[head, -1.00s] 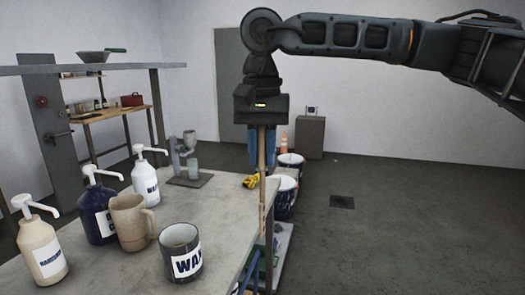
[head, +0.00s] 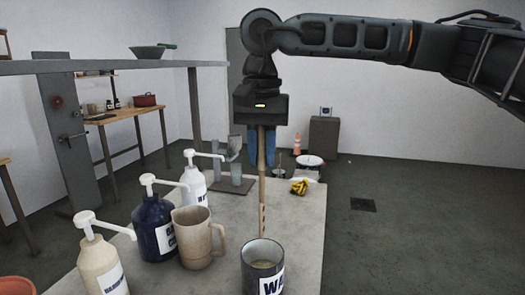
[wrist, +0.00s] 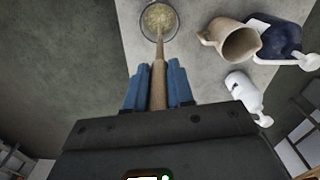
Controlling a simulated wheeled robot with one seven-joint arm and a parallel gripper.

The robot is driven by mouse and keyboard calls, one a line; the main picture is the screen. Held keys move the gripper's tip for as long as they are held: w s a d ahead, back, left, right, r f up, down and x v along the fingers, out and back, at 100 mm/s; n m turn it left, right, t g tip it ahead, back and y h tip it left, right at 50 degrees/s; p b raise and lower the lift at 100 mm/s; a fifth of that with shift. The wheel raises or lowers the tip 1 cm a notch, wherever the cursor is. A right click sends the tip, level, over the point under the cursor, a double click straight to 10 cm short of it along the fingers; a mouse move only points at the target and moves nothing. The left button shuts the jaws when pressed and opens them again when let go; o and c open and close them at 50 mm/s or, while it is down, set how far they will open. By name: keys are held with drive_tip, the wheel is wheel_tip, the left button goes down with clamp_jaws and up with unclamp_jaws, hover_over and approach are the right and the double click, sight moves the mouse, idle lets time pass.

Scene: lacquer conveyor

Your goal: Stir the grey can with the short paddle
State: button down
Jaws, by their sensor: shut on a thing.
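The grey can (head: 262,271) with a white label stands at the counter's near edge, open at the top, with tan contents. In the wrist view the can (wrist: 145,22) is at the top. My gripper (head: 262,162) has blue fingers shut on the wooden short paddle (head: 262,192), which hangs upright. The paddle's lower end, with holes, reaches the can's far rim in the head view. In the wrist view the paddle (wrist: 158,82) points to the can's opening. I cannot tell whether its tip is above, behind or just inside the rim.
A tan mug (head: 196,245) stands left of the can. Yellow gloves (head: 299,187) lie at the counter's far end. Open floor (head: 420,240) is to the right.

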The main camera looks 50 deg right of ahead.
drive_tip(key=b, duration=0.2)
hover_over(262, 237)
drive_tip(key=d, duration=0.1)
drive_tip(key=shift+w+f, duration=0.15)
drive_tip(key=shift+f, duration=1.1)
drive_tip(key=shift+w+f, duration=0.15)
drive_tip(key=shift+f, duration=1.05)
wheel_tip(262, 237, down, 12)
drive_tip(key=b, duration=1)
drive_tip(key=shift+r, duration=0.25)
drive_tip(key=shift+a+b, duration=0.15)
drive_tip(key=shift+b, duration=0.15)
